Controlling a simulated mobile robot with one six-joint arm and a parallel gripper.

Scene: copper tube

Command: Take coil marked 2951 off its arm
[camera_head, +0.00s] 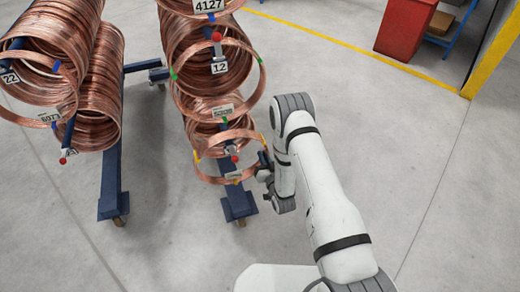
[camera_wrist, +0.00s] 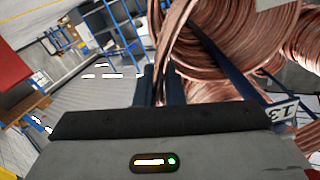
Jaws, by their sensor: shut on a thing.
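A copper coil with yellow ties (camera_head: 203,177) hangs low at the front of the middle rack. Its small tag (camera_head: 233,175) is too small to read, so I cannot confirm 2951. My gripper (camera_head: 264,165) is at the right edge of this coil and shut on its copper tube. In the wrist view my two dark fingers (camera_wrist: 166,86) close around a strip of copper, with wound copper (camera_wrist: 220,45) just right of them. An arm with a red tip (camera_head: 234,158) shows inside the coil loop.
A second rack with coils (camera_head: 98,100) stands at left. Blue rack feet (camera_head: 238,205) reach forward. Floor (camera_head: 420,150) at right is clear up to a red bin (camera_head: 405,30).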

